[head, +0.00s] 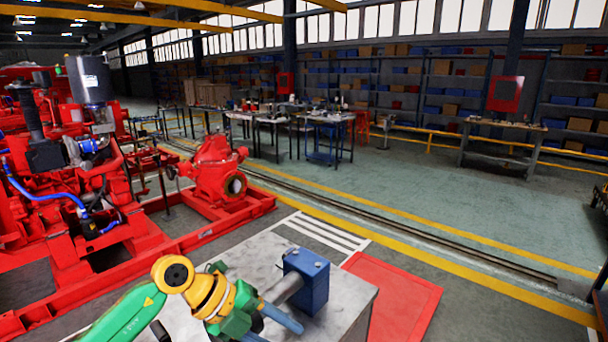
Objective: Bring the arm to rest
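My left arm comes in from the bottom left, green and yellow. Its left gripper (279,333) has two blue fingers over the grey-topped bench (250,258). The fingers look spread apart, with nothing seen between them, though their tips are near the bottom edge. A blue block (308,282) with a grey cylinder (286,288) stands on the bench just beyond the gripper. My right gripper is not in view.
A large red diesel pumpset (80,200) with a red pump (215,172) fills the left. A red floor panel (395,298) lies right of the bench. Beyond it are yellow floor lines, a rail channel and open green floor (430,200). Work tables (330,118) and shelves stand at the back.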

